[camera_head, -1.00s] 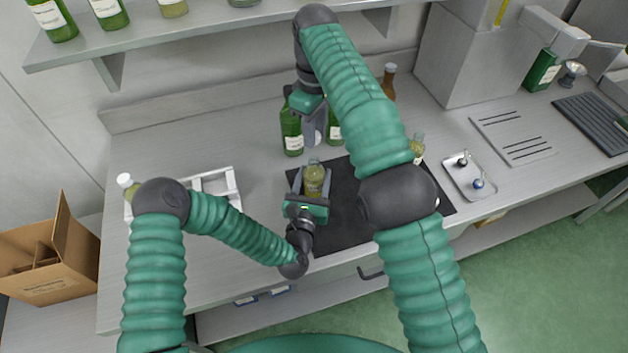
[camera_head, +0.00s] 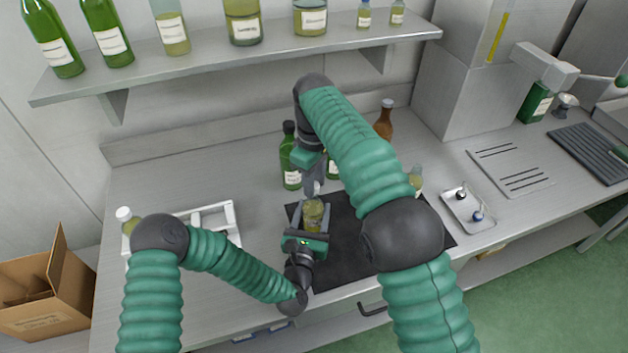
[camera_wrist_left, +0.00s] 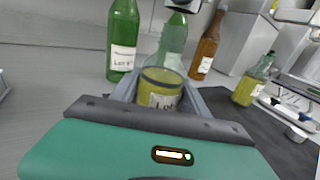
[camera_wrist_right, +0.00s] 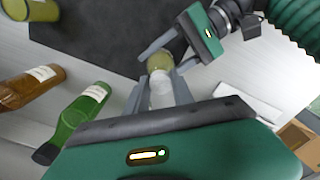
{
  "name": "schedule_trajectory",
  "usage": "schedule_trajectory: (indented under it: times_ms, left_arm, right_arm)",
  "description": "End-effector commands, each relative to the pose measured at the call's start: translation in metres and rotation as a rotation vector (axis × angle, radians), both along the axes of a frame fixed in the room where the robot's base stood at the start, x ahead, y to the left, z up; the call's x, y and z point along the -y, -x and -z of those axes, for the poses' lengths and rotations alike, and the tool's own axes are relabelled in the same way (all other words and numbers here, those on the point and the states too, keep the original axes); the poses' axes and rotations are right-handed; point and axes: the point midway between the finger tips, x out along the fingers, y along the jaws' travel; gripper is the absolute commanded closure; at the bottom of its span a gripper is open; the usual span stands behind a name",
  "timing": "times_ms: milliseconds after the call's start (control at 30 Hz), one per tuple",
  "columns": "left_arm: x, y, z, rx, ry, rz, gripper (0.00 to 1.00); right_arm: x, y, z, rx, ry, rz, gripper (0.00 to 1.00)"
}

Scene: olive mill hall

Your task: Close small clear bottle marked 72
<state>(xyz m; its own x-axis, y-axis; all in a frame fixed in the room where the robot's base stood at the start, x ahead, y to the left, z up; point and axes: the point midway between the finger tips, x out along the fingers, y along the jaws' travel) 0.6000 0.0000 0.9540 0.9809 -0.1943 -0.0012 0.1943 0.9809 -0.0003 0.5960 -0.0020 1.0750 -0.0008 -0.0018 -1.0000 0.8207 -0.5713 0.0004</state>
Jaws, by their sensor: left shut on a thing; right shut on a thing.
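The small clear bottle (camera_head: 313,214) holds yellow-green oil. My left gripper (camera_head: 308,222) is shut on it and holds it upright over the black mat; it also shows in the left wrist view (camera_wrist_left: 162,90). Its label is only partly visible, and I cannot read the number. My right gripper (camera_head: 312,182) is above the bottle, pointing down, shut on a small whitish stopper or cap (camera_wrist_right: 161,92). In the right wrist view this piece lines up with the bottle (camera_wrist_right: 159,62). I cannot tell whether it touches the bottle's mouth.
Green bottles (camera_head: 290,158) and a brown bottle (camera_head: 384,122) stand behind the black mat (camera_head: 350,250). Another oil bottle (camera_head: 416,180) stands to the right, by a metal tray (camera_head: 458,212) with small parts. A white rack (camera_head: 232,222) is at left. A shelf (camera_head: 240,62) hangs above.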

Motion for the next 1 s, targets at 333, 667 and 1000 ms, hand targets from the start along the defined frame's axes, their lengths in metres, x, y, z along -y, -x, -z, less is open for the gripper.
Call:
schedule_trajectory:
  times_ms: [333, 667, 1000]
  left_arm:
    - [0.000, 0.000, 0.000, 0.001, 0.000, -0.001, 1.00]
    - [0.000, 0.000, 0.000, 0.001, 0.000, -0.001, 1.00]
    - [0.000, 0.000, 0.000, 0.001, 0.000, -0.001, 1.00]
  right_arm:
    - [0.000, 0.000, 0.017, -0.002, 0.001, 0.004, 1.00]
    - [0.000, 0.000, 0.016, -0.001, 0.000, 0.004, 1.00]
    - [0.000, 0.000, 0.021, -0.001, -0.001, 0.005, 1.00]
